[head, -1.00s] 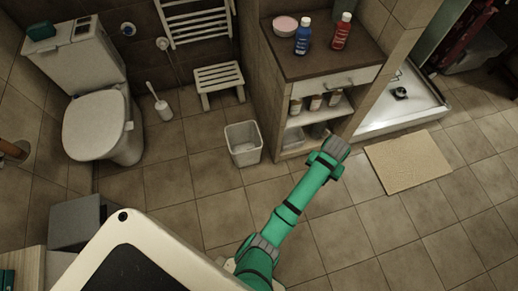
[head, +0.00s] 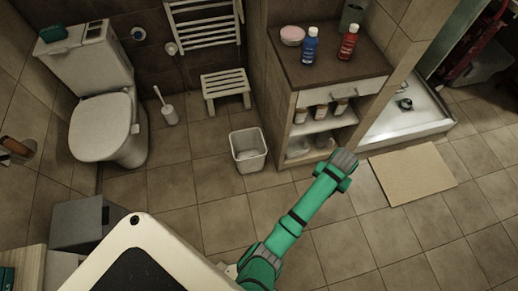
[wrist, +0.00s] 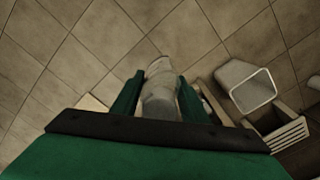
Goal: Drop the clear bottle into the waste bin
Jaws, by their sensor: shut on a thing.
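In the wrist view the clear bottle (wrist: 160,88) is pale and see-through. It lies between the two green fingers of my gripper (wrist: 160,98), which is shut on it. In the head view my gripper (head: 345,160) is over the floor in front of the low shelf unit, and the bottle cannot be made out there. The white waste bin (head: 250,163) stands upright on the tiles, left of my gripper and apart from it. Its open top also shows in the wrist view, where the bin (wrist: 233,80) is to the right of the bottle.
A shelf unit (head: 342,92) with bottles on top and inside stands behind my gripper. A beige mat (head: 412,178) lies to the right. A white stool (head: 226,82), a toilet brush (head: 168,112) and a toilet (head: 103,125) are at the back left. Floor between gripper and bin is clear.

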